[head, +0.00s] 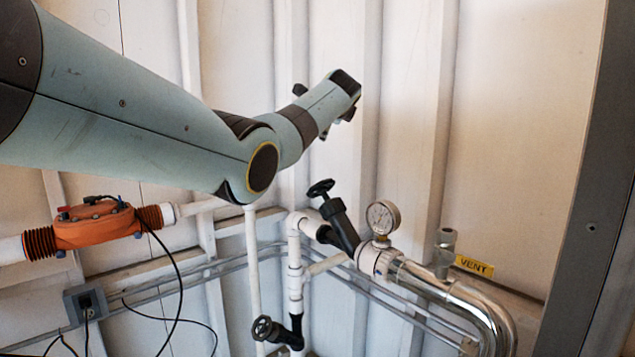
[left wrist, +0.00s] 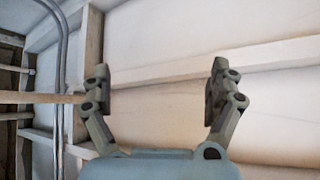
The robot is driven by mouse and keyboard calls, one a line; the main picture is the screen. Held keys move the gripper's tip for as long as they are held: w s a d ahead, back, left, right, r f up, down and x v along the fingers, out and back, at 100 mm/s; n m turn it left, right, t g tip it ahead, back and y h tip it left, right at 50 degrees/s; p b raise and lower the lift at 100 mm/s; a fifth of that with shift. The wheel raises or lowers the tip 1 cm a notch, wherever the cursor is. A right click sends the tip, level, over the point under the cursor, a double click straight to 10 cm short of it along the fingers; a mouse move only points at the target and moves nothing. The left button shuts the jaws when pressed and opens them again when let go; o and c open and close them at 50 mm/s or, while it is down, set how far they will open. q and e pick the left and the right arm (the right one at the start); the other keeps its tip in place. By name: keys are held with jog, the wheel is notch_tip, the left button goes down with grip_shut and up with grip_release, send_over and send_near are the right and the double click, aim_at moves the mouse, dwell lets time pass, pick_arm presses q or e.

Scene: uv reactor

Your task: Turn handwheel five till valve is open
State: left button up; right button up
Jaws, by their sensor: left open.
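Two black handwheels show in the head view, and I see no number on either. The upper handwheel (head: 320,188) sits on a tilted black valve body (head: 340,225) joined to white pipe. The lower handwheel (head: 264,328) is near the bottom edge on another black valve. My left arm reaches in from the left, and its gripper (head: 345,112) is above the upper handwheel, apart from it. In the left wrist view the gripper's two fingers (left wrist: 158,90) are spread wide with nothing between them. No handwheel shows in that view. My right gripper is not in view.
A pressure gauge (head: 383,218) stands just right of the upper valve, above a shiny metal pipe (head: 480,305). A yellow VENT label (head: 474,266) is further right. An orange unit (head: 95,225) with black cables is at left. White ribbed wall (head: 410,90) lies behind.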

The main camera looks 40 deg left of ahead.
pick_arm(q)
jog(key=s+a+r+m+t+p, duration=0.2)
jog(key=s+a+r+t, duration=0.1)
jog(key=s+t, duration=0.1)
jog(key=s+d+f+m+t+h+p, duration=0.2)
jog(key=s+d+m+t+h+p, duration=0.25)
jog(key=s+d+m+h, duration=0.35)
jog(key=m+g+h+p, duration=0.2)
jog(key=m+g, duration=0.1)
jog(key=g, duration=0.1)
send_near(317, 190)
jog(key=b+x, duration=0.1)
jog(key=b, duration=0.2)
jog(key=b+x, duration=0.2)
jog(key=b, duration=0.1)
jog(key=b+x, duration=0.2)
jog(key=b, duration=0.2)
jog(key=shift+a+f, duration=0.35)
jog(key=shift+a, duration=0.05)
jog(key=x, duration=0.1)
jog(key=b+x, duration=0.2)
jog(key=x, duration=0.1)
jog(key=shift+w+r, duration=0.25)
jog(key=shift+r, duration=0.05)
jog(key=shift+w+d+f, duration=0.1)
jog(key=shift+w+f, duration=0.1)
jog(key=shift+w, duration=0.45)
